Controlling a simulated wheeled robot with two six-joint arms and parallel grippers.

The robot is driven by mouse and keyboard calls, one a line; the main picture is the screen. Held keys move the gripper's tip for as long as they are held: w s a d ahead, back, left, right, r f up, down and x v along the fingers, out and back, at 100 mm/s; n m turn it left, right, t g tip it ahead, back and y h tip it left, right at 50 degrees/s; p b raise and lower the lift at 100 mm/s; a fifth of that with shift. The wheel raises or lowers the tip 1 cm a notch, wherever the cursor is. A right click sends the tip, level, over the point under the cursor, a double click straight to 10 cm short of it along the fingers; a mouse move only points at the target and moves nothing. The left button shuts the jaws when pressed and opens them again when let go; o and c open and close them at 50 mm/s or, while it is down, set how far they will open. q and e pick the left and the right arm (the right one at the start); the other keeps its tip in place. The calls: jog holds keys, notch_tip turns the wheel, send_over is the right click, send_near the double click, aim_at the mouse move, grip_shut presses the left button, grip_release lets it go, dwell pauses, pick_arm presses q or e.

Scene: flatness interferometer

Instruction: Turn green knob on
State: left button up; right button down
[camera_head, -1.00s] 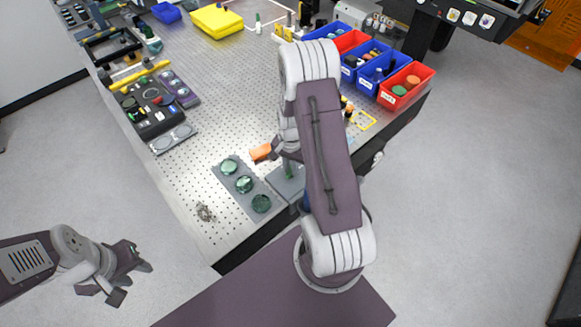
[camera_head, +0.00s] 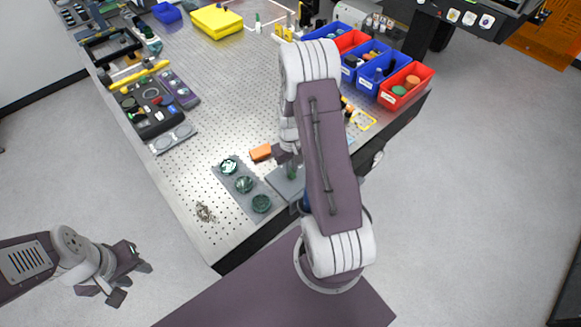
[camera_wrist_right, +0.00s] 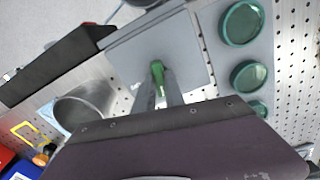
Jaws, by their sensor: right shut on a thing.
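The green knob (camera_wrist_right: 157,72) shows in the right wrist view, standing on a flat grey plate (camera_wrist_right: 118,58) at the bench's front edge. My right gripper (camera_wrist_right: 160,85) is shut on it, one finger on each side. In the head view the knob (camera_head: 291,172) is partly hidden by my right arm, and the grey plate (camera_head: 277,184) lies under it. My left gripper (camera_head: 120,285) is open and empty, off the bench at lower left.
A grey holder with several green glass discs (camera_head: 245,185) is just left of the plate. An orange block (camera_head: 261,152) lies behind it. Blue and red bins (camera_head: 405,86) line the bench's right edge. The middle of the perforated bench (camera_head: 235,90) is clear.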

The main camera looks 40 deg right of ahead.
jog(key=shift+f+n, duration=0.1)
jog(key=shift+n, duration=1.1)
jog(key=shift+s, duration=0.1)
jog(key=c, duration=1.4)
grip_release()
notch_tip(320, 180, up, 9)
jog(key=shift+b, duration=0.3)
